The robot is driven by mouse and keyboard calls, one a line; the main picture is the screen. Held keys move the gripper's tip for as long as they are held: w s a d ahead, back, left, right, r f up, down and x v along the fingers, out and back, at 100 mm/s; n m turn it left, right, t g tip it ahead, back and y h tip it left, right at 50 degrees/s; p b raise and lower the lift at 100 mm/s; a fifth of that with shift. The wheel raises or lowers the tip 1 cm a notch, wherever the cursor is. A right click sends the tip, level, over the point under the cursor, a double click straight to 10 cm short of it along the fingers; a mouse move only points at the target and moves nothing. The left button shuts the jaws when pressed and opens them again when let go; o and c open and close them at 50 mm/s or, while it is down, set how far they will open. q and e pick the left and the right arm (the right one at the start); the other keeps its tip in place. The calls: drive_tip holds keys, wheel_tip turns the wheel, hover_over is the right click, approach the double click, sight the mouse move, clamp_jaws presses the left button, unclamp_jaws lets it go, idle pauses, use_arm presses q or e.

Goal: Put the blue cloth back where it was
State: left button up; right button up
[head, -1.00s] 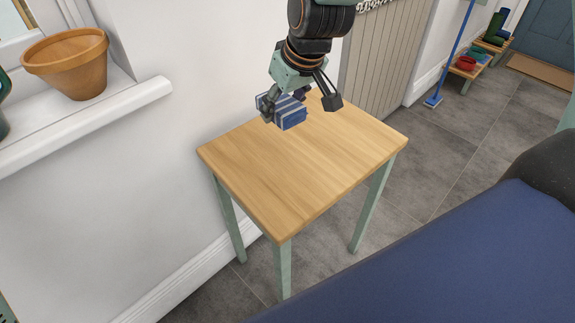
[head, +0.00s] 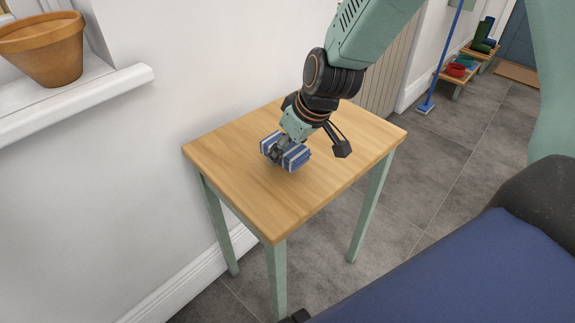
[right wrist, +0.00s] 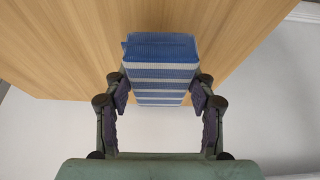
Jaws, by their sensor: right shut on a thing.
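The blue cloth (head: 296,158) is a folded bundle with white stripes. My right gripper (head: 286,150) is shut on it, over the middle of the small wooden table (head: 290,206). In the right wrist view the cloth (right wrist: 160,72) sits between both fingers of the right gripper (right wrist: 160,93), with the tabletop (right wrist: 70,45) behind it. The cloth is at or just above the tabletop; I cannot tell whether it touches. My left gripper is not seen.
The tabletop is otherwise bare. A white wall stands along its left side, with a terracotta pot (head: 45,52) on a sill (head: 80,100). A radiator (head: 385,70) is behind. A blue broom (head: 427,105) and a low shoe rack (head: 458,78) stand farther back.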

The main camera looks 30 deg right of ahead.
drive_tip(key=shift+f+b, duration=0.5)
drive_tip(key=shift+f, duration=0.15)
drive_tip(key=shift+f+b, duration=0.9)
drive_tip(key=shift+f, duration=0.3)
drive_tip(key=shift+f+b, duration=0.15)
drive_tip(key=shift+b, duration=0.25)
drive_tip(key=o, duration=1)
